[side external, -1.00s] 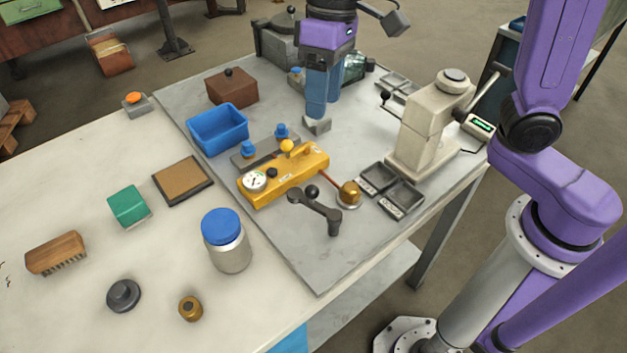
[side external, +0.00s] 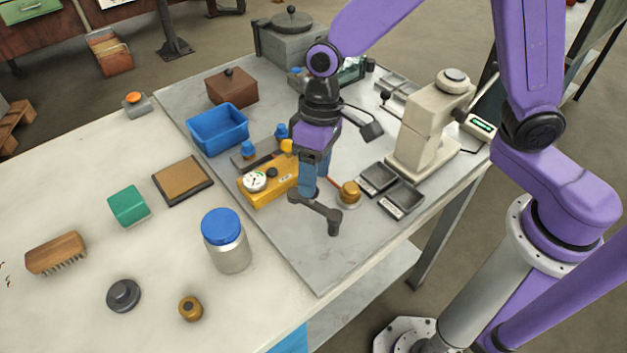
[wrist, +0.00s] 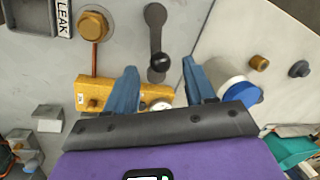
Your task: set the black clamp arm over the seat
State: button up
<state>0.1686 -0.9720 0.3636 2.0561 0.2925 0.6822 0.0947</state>
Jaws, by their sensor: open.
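The black clamp arm (side external: 325,213) lies at the front of the yellow fixture, angled toward the table's front edge. In the wrist view the clamp arm (wrist: 155,32) points away, with its round black knob (wrist: 160,62) at the near end. My gripper (side external: 307,190) is low over the knob end, which it hides in the side view. In the wrist view my gripper (wrist: 161,78) is open, with its two blue fingers on either side of the knob and apart from it. The yellow fixture (side external: 262,192) has a dial. I cannot tell which part is the seat.
A brass fitting (side external: 350,192) joins the fixture by a thin copper rod. Two dark trays (side external: 402,199) and a beige press (side external: 425,135) stand right. A blue-lidded jar (side external: 228,247) stands to the left. The grey plate in front of the clamp arm is clear.

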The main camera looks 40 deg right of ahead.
jog(key=shift+s+a+f, duration=0.1)
jog(key=shift+f, duration=0.55)
jog(key=shift+s+a+f, duration=0.1)
jog(key=shift+f, duration=0.5)
grip_shut()
jog(key=shift+w+d+m, duration=0.1)
jog(key=shift+m, duration=0.2)
jog(key=s+d+m+t, duration=0.2)
jog(key=d+m, duration=0.3)
jog(key=m, duration=1)
jog(key=shift+s+d+t+h, duration=0.15)
jog(key=shift+s+t+h, duration=0.15)
jog(key=shift+s+t, duration=0.15)
jog(key=shift+m, duration=0.3)
